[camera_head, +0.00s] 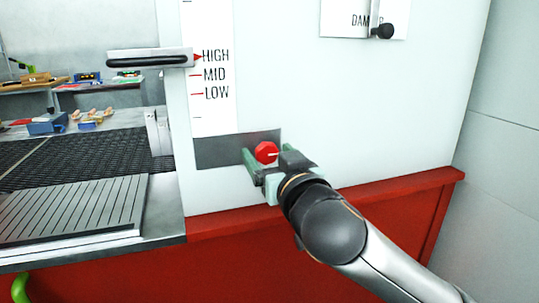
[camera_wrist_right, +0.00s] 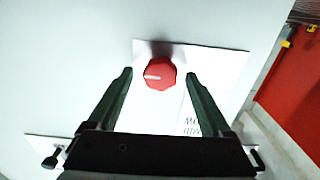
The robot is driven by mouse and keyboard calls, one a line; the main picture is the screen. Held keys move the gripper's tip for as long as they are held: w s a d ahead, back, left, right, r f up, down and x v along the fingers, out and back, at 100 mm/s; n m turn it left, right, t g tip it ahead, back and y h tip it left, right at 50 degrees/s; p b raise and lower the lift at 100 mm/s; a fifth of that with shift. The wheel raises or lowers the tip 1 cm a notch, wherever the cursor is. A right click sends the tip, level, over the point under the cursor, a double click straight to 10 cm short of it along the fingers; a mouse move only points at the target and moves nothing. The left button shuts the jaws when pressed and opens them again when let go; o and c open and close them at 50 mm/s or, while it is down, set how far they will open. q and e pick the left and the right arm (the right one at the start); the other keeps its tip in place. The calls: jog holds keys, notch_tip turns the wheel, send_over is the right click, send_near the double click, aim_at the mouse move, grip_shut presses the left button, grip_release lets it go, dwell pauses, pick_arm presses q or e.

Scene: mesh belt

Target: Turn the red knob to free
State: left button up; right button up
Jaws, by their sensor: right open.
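The red knob (camera_head: 266,152) is mounted on a dark grey plate (camera_head: 215,152) on the pale machine panel. It has a white pointer mark, which points to the right in the head view. The knob also shows in the right wrist view (camera_wrist_right: 160,74), beyond the fingertips, with its mark pointing left there. My right gripper (camera_head: 265,158) is open, with one green finger on each side of the knob as seen in the head view. In the right wrist view the gripper (camera_wrist_right: 158,80) shows space between both fingers and the knob. My left gripper is not in view.
A scale reading HIGH, MID and LOW (camera_head: 215,75) is above the knob, with a handled lever (camera_head: 150,57) at its left. A damper plate (camera_head: 345,20) with a black knob (camera_head: 382,31) is at upper right. A red ledge (camera_head: 400,195) runs below. The mesh belt (camera_head: 75,160) lies left.

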jog(key=shift+w, duration=0.15)
grip_shut()
dwell(0.7)
